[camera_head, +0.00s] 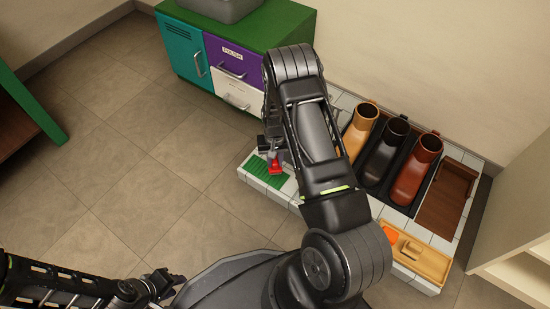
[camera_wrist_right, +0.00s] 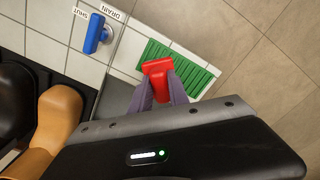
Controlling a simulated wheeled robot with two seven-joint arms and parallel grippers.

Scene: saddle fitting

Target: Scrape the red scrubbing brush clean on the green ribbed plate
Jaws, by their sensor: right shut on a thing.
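The green ribbed plate (camera_head: 266,171) lies on the near left corner of the white tiled platform; it also shows in the right wrist view (camera_wrist_right: 190,72). The red scrubbing brush (camera_head: 276,168) is held by my right gripper (camera_wrist_right: 163,88), whose fingers are shut on it. In the right wrist view the brush (camera_wrist_right: 158,67) overlaps the lower left part of the plate. I cannot tell whether its bristles touch the ribs. My left gripper (camera_head: 160,284) is low at the bottom left, away from the platform; its jaws are too small and dark to read.
A blue valve handle (camera_wrist_right: 95,33) beside SHUT and DRAIN labels is near the plate. Tan, black and brown boots (camera_head: 412,170) stand on the platform. A wooden tray (camera_head: 427,263) holds an orange item. A cabinet (camera_head: 232,58) stands behind. Open floor lies left.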

